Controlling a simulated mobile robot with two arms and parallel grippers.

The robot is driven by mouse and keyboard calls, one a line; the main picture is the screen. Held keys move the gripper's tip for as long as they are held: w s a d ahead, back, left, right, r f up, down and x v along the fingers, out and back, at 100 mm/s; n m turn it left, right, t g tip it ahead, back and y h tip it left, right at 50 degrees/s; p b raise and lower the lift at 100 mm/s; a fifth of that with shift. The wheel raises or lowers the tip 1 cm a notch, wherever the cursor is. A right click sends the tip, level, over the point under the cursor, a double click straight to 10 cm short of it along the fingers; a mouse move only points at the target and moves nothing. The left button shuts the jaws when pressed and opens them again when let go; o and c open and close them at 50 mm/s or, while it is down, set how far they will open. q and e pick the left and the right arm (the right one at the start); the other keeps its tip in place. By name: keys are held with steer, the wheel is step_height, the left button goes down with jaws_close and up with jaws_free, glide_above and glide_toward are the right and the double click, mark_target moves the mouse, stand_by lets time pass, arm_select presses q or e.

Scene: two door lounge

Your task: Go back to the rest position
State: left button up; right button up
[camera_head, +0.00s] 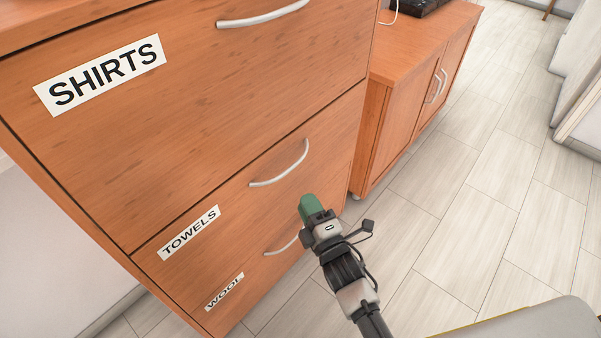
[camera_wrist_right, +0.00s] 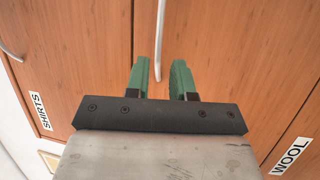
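My right gripper (camera_head: 312,207) has green fingertips and is in front of the lower drawers of a wooden cabinet. In the right wrist view my right gripper (camera_wrist_right: 161,80) shows its two green fingers apart, with nothing held. The end of a silver handle (camera_wrist_right: 160,45) shows in line with the gap between them; I cannot tell how far away it is. In the head view the towels drawer handle (camera_head: 280,167) is above and left of the gripper. The wool drawer handle (camera_head: 284,246) is partly hidden behind it. My left gripper is not in view.
The shirts drawer (camera_head: 230,80), towels drawer (camera_head: 245,190) and wool drawer (camera_head: 250,275) look closed. A lower wooden cabinet (camera_head: 405,60) with two handles stands behind. Tiled floor (camera_head: 460,190) is clear to the right; white furniture (camera_head: 580,60) stands at the far right.

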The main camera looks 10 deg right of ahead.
steer(key=s+d+f+m+g+h+p, duration=0.1)
steer(key=s+d+f+m+g+p, duration=0.15)
steer(key=s+f+m+g, duration=0.6)
steer(key=s+d+f+m+g+h+p, duration=0.15)
steer(key=s+f+p, duration=0.3)
steer(key=f, duration=0.95)
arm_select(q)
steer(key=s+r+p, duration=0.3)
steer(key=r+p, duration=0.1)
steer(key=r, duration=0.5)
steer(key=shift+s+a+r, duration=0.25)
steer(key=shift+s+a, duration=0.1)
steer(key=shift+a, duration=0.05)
arm_select(e)
steer(key=s+d+f+m+g+h, duration=0.1)
steer(key=s+d+f+m+g, duration=0.1)
steer(key=s, duration=0.7)
steer(key=s+d+f+m+g, duration=0.3)
steer(key=s+d+f, duration=0.1)
steer(key=s, duration=0.6)
steer(key=s+d+f+m+g+h, duration=0.1)
steer(key=s+d+f+m+g, duration=0.1)
steer(key=s, duration=0.7)
step_height(320, 180, down, 3)
steer(key=shift+s+d+r+m+g+h, duration=0.2)
steer(key=shift+d+m+g+h, duration=0.2)
steer(key=shift+d+g, duration=0.25)
steer(key=shift+w+a, duration=0.1)
steer(key=shift+a, duration=0.05)
